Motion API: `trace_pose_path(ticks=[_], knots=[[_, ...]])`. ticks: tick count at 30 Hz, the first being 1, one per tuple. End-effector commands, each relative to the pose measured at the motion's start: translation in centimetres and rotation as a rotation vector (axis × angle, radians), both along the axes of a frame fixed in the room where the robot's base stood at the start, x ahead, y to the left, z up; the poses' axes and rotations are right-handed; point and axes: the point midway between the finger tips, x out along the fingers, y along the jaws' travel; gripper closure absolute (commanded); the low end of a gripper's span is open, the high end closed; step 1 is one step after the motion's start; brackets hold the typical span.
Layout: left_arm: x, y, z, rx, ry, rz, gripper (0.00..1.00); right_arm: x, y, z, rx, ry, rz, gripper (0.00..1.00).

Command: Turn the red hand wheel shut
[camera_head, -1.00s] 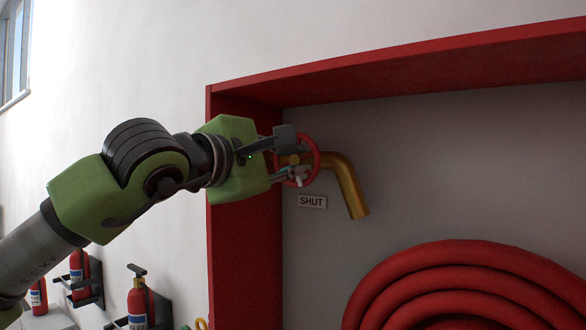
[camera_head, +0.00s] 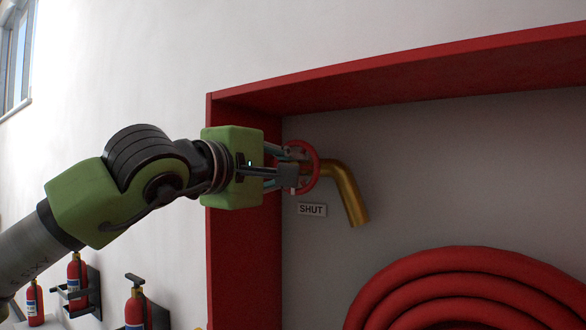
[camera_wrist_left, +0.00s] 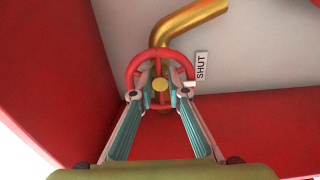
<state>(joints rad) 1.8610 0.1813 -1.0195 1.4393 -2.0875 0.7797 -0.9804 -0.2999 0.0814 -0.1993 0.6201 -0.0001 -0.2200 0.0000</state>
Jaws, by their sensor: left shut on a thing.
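The red hand wheel (camera_head: 316,163) sits on a brass pipe (camera_head: 346,192) inside the red cabinet. The SHUT plate (camera_head: 312,210) is below the wheel. My right gripper is not in view.
The red cabinet's left wall (camera_head: 243,250) stands close below my left gripper, and its top edge (camera_head: 400,85) runs above. A coiled red hose (camera_head: 470,275) fills the lower right. Fire extinguishers (camera_head: 136,308) hang on the wall at lower left.

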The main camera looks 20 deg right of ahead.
Motion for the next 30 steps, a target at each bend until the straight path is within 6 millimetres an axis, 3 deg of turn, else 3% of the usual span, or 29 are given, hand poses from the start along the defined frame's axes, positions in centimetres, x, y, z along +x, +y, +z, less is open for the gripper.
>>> trace_pose_path(ticks=[4,5,17,30], knots=[[0.0,-0.1,-0.2,0.003,0.002,-0.001,1.0,0.0,0.0,0.0,0.0,0.0,0.0,0.6],[0.0,-0.1,-0.2,0.003,0.002,-0.001,0.8,0.0,0.0,0.0,0.0,0.0,0.0,0.6],[-0.4,0.6,0.0,0.0,0.002,0.001,0.8,0.0,0.2,0.0,0.002,-0.001,0.0,0.6],[-5.3,6.9,-0.1,0.001,0.001,0.001,0.8,0.0,0.1,0.0,0.002,0.0,0.0,0.6]])
